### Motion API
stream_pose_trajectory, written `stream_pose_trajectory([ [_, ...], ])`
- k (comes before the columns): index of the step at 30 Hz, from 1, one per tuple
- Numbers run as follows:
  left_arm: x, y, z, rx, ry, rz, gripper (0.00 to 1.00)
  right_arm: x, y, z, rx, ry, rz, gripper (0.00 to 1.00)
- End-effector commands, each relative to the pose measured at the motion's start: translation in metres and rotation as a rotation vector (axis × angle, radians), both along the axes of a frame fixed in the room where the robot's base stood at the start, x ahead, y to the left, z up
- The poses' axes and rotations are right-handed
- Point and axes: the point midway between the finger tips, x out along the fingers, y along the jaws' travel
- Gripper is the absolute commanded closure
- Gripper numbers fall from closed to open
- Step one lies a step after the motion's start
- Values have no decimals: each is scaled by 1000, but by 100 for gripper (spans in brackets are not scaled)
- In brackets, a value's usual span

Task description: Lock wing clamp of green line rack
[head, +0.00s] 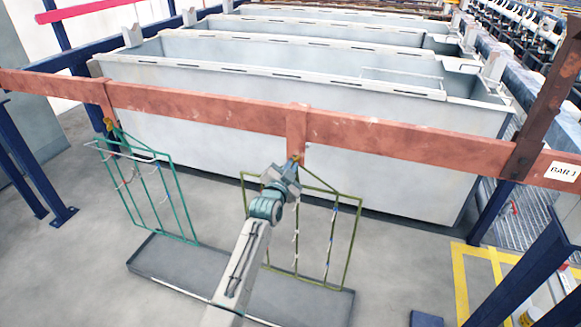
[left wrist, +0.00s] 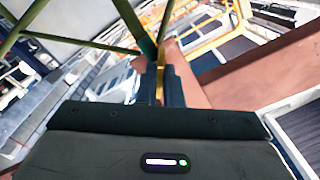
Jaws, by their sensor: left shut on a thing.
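An olive-green wire rack (head: 355,235) hangs from the copper-coloured bar (head: 215,108) near the middle of the head view. Its tubes (left wrist: 95,43) meet at the top in the left wrist view. My left gripper (head: 291,170) is at the top of this rack, just under the bar's hanger (head: 297,128). In the left wrist view my left gripper (left wrist: 161,88) is shut on a small brass-yellow wing clamp (left wrist: 160,62). The fingers hide most of the clamp, so its turn cannot be told. My right gripper is out of view.
A teal-green rack (head: 189,205) hangs further left from another hanger with its own brass clamp (head: 109,124). A grey drip tray (head: 140,263) lies on the floor below the racks. Large grey tanks (head: 400,150) stand behind the bar. A blue post (head: 492,212) stands at right.

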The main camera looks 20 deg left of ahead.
Motion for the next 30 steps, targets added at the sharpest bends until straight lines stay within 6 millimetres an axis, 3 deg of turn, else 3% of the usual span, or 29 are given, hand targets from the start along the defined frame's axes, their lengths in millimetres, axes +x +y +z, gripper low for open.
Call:
stream_pose_trajectory([
  [18, 0, -1, 1, -460, 17, 0, 100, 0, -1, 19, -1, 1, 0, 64],
  [30, 0, -1, 0, -634, 22, 0, 100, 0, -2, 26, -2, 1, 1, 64],
])
